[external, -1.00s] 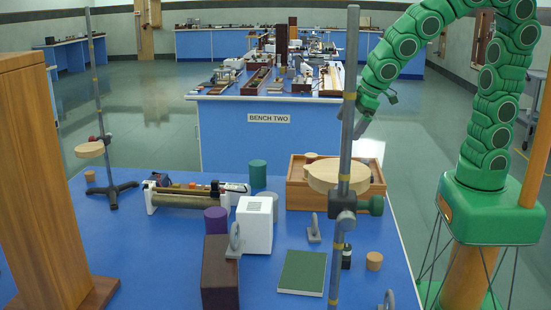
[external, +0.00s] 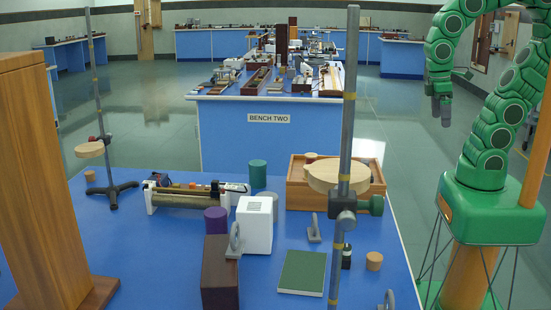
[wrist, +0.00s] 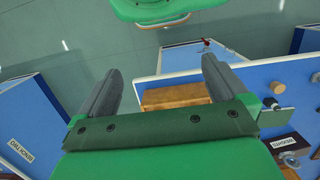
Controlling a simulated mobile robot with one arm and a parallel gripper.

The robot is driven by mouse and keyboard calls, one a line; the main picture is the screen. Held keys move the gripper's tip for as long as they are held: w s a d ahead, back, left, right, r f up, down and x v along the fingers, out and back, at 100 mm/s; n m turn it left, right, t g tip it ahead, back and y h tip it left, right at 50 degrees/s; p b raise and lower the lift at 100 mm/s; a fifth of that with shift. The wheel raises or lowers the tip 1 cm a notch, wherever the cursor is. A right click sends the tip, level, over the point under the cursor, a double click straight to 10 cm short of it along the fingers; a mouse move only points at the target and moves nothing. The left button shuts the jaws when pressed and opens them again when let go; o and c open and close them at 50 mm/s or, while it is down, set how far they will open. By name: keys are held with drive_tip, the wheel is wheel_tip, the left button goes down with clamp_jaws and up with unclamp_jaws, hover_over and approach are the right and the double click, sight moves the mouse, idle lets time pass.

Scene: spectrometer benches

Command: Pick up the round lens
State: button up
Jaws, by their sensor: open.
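My gripper (external: 445,112) is open and empty in the air, right of the near bench and pointing down. In the wrist view its two grey fingers (wrist: 158,82) are spread, with nothing between them but floor and part of a wooden tray behind. I cannot clearly make out which thing is the round lens. Small grey upright rounds on feet stand on the near bench: one (external: 314,232) behind the green book, one (external: 235,240) by the dark block, and one (external: 388,301) at the front edge. All are well away from my gripper.
The near blue bench (external: 145,250) holds a wooden tray (external: 300,192), a white box (external: 255,228), a green book (external: 302,272) and a cork (external: 374,261). Open floor lies right of the bench.

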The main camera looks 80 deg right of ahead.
drive_tip(key=c, duration=1.1)
drive_tip(key=w+a+r+m+y, duration=0.2)
drive_tip(key=w+a+m+y, duration=0.3)
drive_tip(key=w+a, duration=1.3)
drive_tip(key=m+t+y, duration=0.2)
drive_tip(key=m+y, duration=0.6)
drive_tip(key=m, duration=0.5)
approach(236, 224)
wheel_tip(236, 224, down, 3)
drive_tip(key=w, duration=0.1)
drive_tip(key=shift+y, duration=0.3)
drive_tip(key=shift+s+r+x, duration=0.1)
drive_tip(key=shift+s+x, duration=0.05)
drive_tip(key=shift+x, duration=1.8)
drive_tip(key=shift+s+r+x, duration=0.15)
drive_tip(key=shift+x, duration=1.75)
